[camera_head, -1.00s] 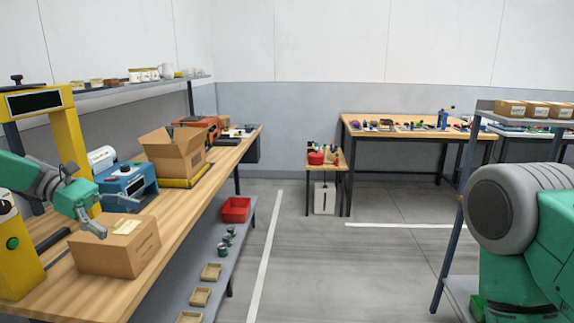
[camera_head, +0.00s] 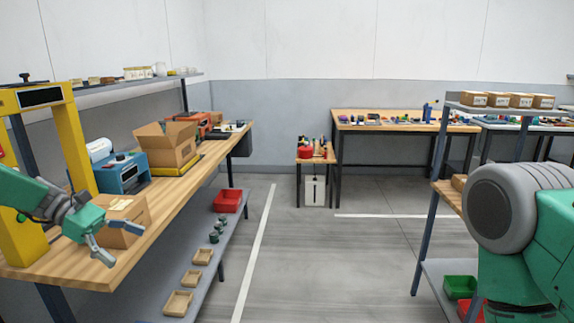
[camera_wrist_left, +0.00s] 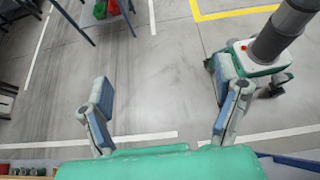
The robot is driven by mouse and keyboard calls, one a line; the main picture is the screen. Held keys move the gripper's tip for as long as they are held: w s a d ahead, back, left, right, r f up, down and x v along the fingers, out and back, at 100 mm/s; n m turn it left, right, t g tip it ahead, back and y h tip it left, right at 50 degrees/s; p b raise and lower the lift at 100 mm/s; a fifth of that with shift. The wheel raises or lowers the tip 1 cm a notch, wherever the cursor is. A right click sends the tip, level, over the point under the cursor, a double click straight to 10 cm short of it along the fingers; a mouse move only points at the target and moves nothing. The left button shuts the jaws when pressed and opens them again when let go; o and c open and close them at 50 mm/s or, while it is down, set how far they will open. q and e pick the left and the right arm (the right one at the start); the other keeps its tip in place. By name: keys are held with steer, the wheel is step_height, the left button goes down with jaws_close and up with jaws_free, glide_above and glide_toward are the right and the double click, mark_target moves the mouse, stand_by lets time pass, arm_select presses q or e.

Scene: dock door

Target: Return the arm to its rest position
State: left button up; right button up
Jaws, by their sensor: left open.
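My left arm comes in from the left in the head view. Its gripper (camera_head: 115,244) is open and empty, in front of the near end of the wooden workbench (camera_head: 95,272). A closed cardboard box (camera_head: 127,209) stands on the bench just behind the gripper, partly hidden by it; I cannot tell whether they touch. In the left wrist view the two fingers (camera_wrist_left: 165,120) are spread wide with only bare floor between them. My right arm's green and grey link fills the right edge of the head view; its gripper is not in view.
A yellow frame (camera_head: 72,140), a blue device (camera_head: 122,173) and an open carton (camera_head: 168,145) stand on the bench. The lower shelf holds a red bin (camera_head: 228,200) and small trays (camera_head: 178,303). A shelf rack (camera_head: 425,232) stands at right. The middle floor is clear.

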arm_select(q)
steer(key=s+d+f+m+g+y+b, duration=0.1)
steer(key=s+f+y, duration=0.3)
steer(key=f, duration=0.5)
steer(key=s+f+m+y, duration=0.1)
steer(key=s+f, duration=0.5)
steer(key=f, duration=0.3)
steer(key=s+d+f+m+g+y+b, duration=0.1)
steer(key=s+f+y, duration=0.3)
steer(key=f, duration=0.5)
steer(key=s+d+f+m+t+y+b, duration=0.1)
steer(key=s+f+m, duration=0.2)
steer(key=s+m, duration=0.4)
steer(key=s+d+f+m+t+y+b, duration=0.2)
steer(key=s+m, duration=0.6)
steer(key=s, duration=1)
steer(key=shift+f, duration=0.5)
arm_select(e)
steer(key=shift+s+a+f, duration=0.1)
steer(key=shift+a+f, duration=0.25)
steer(key=shift+f, duration=0.4)
steer(key=shift+w+a+f, duration=0.1)
steer(key=shift+a+f, duration=0.2)
steer(key=shift+f, duration=0.5)
steer(key=shift+s+a+f, duration=0.1)
steer(key=shift+a+f, duration=0.25)
steer(key=shift+f, duration=0.4)
